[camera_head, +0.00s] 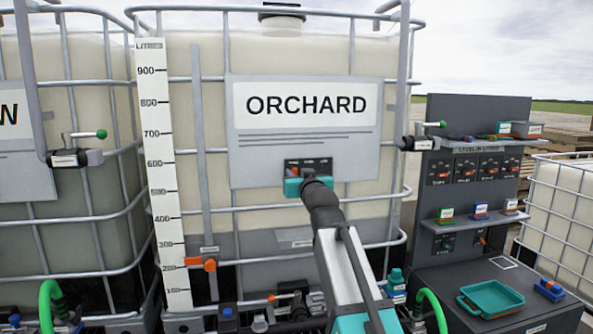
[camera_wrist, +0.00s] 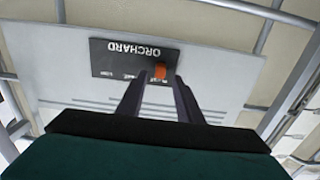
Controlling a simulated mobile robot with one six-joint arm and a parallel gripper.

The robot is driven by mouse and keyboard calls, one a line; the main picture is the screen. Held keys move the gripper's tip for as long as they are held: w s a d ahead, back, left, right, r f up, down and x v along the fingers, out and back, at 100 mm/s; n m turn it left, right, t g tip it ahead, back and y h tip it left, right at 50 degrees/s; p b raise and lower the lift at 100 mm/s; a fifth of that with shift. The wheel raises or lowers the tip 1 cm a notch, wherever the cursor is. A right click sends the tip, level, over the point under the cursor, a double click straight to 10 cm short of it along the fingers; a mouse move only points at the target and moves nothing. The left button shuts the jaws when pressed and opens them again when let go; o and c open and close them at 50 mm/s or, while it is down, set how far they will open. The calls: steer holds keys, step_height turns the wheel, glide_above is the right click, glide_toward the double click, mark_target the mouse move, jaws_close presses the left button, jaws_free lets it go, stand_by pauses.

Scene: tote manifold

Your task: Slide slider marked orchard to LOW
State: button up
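The slider panel marked ORCHARD (camera_wrist: 110,55) is a small dark plate on a grey board. It appears upside down in the wrist view and also shows in the head view (camera_head: 318,163). Its orange slider knob (camera_wrist: 160,71) sits toward the right end in the wrist view. Small white position labels run along the panel, too small to read. My gripper (camera_wrist: 159,77) is open, its two dark fingers apart, with the knob between the tips and visible gaps beside it. In the head view my gripper (camera_head: 308,187) covers the panel's lower part; contact with the panel cannot be told.
The panel is on the caged tote's large ORCHARD sign (camera_head: 305,104). Metal cage bars (camera_head: 225,130) surround it. Valve handles with green knobs (camera_head: 101,134) stick out at both sides. A dark station (camera_head: 470,190) with small switches and a teal tray (camera_head: 491,299) stands at right.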

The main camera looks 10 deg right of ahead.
mark_target(294, 171)
steer(key=shift+w+a+p, duration=0.15)
steer(key=shift+w+p, duration=0.15)
steer(key=shift+w, duration=0.95)
jaws_close()
